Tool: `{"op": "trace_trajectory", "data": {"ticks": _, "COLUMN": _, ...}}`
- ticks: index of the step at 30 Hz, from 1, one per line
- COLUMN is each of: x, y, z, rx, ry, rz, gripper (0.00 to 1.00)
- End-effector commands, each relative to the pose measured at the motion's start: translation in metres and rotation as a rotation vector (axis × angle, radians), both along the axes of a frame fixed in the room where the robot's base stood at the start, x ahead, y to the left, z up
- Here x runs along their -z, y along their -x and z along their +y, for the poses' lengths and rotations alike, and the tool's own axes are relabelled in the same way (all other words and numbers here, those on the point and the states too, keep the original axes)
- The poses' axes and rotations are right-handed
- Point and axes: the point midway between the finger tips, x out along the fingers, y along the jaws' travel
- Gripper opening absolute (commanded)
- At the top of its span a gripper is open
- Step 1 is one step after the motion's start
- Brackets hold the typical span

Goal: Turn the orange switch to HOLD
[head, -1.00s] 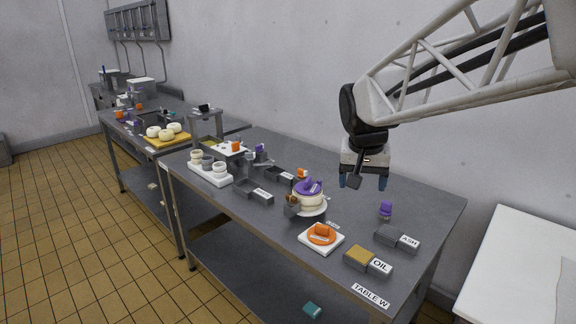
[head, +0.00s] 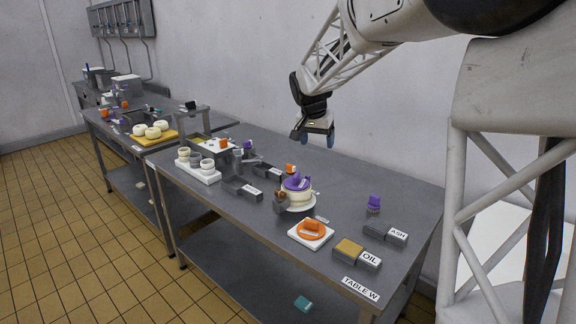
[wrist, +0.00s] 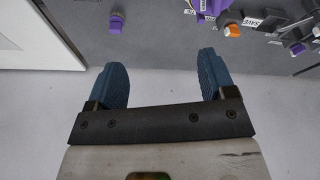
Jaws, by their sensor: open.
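An orange round switch with a raised orange grip (head: 311,228) sits on a white square plate (head: 300,238) near the front edge of the table; its markings are too small to read. Small orange pieces also stand farther back: one behind the purple-lidded pot (head: 290,168) and one on the stand (head: 223,144). The one behind the pot also seems to show in the wrist view (wrist: 232,31). My gripper (head: 314,137) is open and empty, in the air above the back of the table, well apart from the switch. Its blue fingers (wrist: 163,70) are spread in the wrist view.
The cream pot with a purple lid (head: 297,185) stands behind the plate. A purple knob (head: 374,202), the ASH block (head: 385,235) and the OIL block (head: 358,254) lie to the right. White cups on a tray (head: 212,178) stand left. The wall runs close behind the table.

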Motion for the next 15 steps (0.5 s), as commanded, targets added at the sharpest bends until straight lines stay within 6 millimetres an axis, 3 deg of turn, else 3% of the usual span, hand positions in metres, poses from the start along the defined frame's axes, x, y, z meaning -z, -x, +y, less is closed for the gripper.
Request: {"op": "trace_trajectory", "data": {"ticks": 15, "x": 0.05, "y": -0.124, "z": 0.027, "rx": 0.111, "ry": 0.012, "rz": -0.032, "gripper": 0.77}}
